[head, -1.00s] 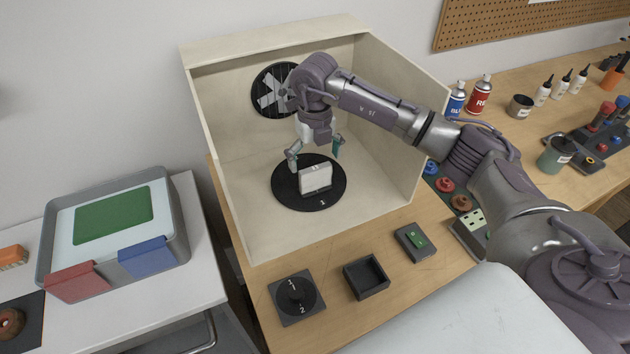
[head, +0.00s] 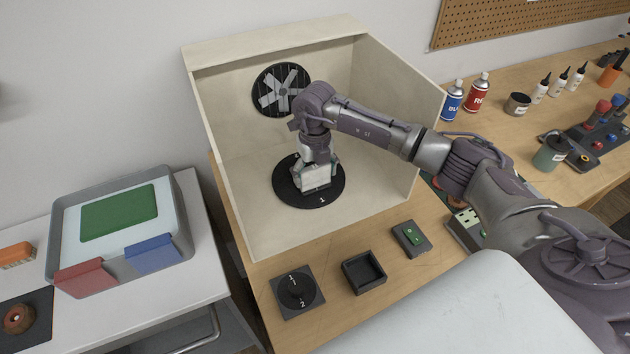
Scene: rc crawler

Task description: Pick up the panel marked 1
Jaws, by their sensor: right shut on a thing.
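A pale, near-white panel (head: 315,178) stands upright on a black round turntable (head: 291,196) inside the open beige booth. A white "1" shows on the turntable's front rim; I cannot make out a mark on the panel itself. My right gripper (head: 316,168) points down over the panel and is shut on it, with the fingers at its sides. The panel's lower edge appears at the turntable, and I cannot tell whether it touches. My left gripper is not in view.
A grey tray (head: 183,225) stands on the left table.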

